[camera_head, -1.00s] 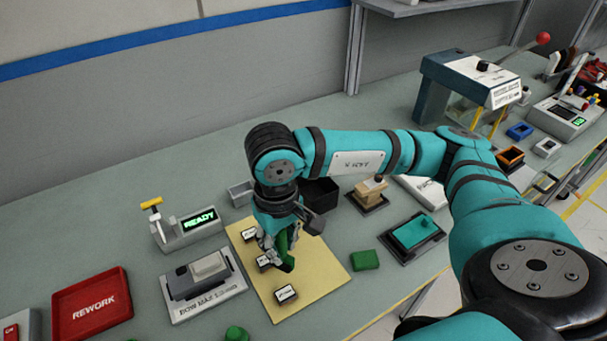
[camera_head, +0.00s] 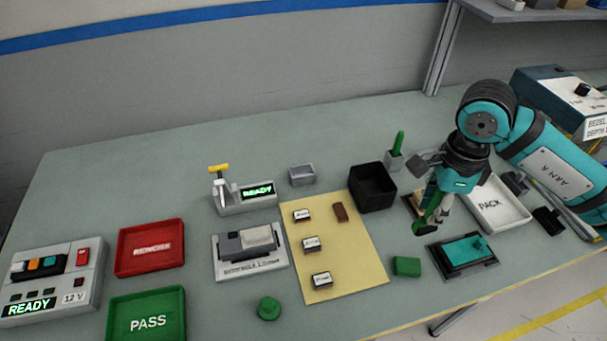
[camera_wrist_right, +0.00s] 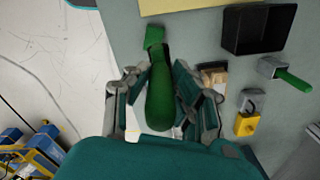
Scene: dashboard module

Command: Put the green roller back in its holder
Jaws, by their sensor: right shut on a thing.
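My right gripper (camera_head: 437,212) is shut on a dark green, bottle-shaped thing, which I take to be the green roller (camera_head: 429,222). It hangs tilted above the bench between a wooden block stand and a teal pad. In the right wrist view the roller (camera_wrist_right: 160,98) lies between both fingers of the gripper (camera_wrist_right: 158,80), its narrower end pointing away. The wooden stand (camera_head: 413,204) on a dark base is partly hidden behind the gripper. A small grey cup (camera_head: 394,161) holds an upright green stick. I cannot tell which stand is the roller's holder. My left gripper is out of view.
The teal pad (camera_head: 467,262) on a black base lies just right and below. A black bin (camera_head: 373,188), a white PACK tray (camera_head: 502,212) and a green block (camera_head: 407,266) stand around. A yellow mat (camera_head: 355,265) holds several small parts. Bench space at the back left is free.

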